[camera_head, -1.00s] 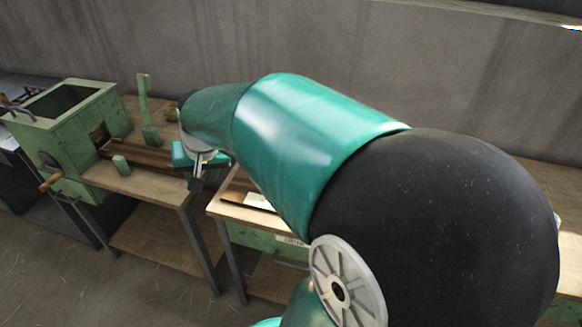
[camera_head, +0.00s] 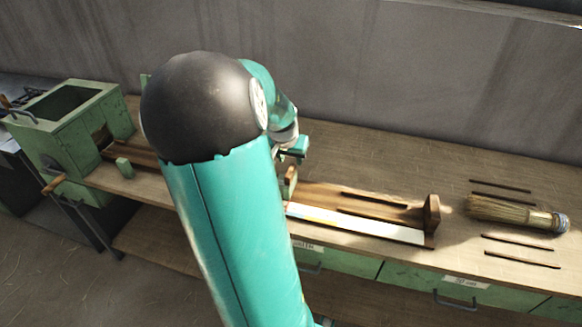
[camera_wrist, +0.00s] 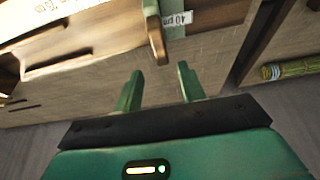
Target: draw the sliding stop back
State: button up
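The wooden gauge board (camera_head: 345,203) with a white scale strip lies on the bench right of my arm in the head view. A small upright wooden block, seemingly the sliding stop (camera_head: 291,181), stands at its left end, partly hidden by my arm. In the wrist view a wooden block (camera_wrist: 154,38), likely the same stop, stands just beyond my fingertips, beside a small white label. My gripper (camera_wrist: 160,78) is open, with nothing between its two green fingers. In the head view my gripper (camera_head: 297,148) is small and partly hidden, just above and behind the stop.
A fixed wooden end block (camera_head: 432,216) stands at the gauge's right end. A straw broom head (camera_head: 510,212) and several thin dark rods lie farther right. A green box machine (camera_head: 75,120) with a crank stands at the left. Bench behind the gauge is clear.

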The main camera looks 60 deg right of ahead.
aim_at(291, 167)
jog(key=x, duration=0.6)
jog(key=shift+w+d+f, duration=0.1)
jog(key=shift+f, duration=0.25)
grip_shut()
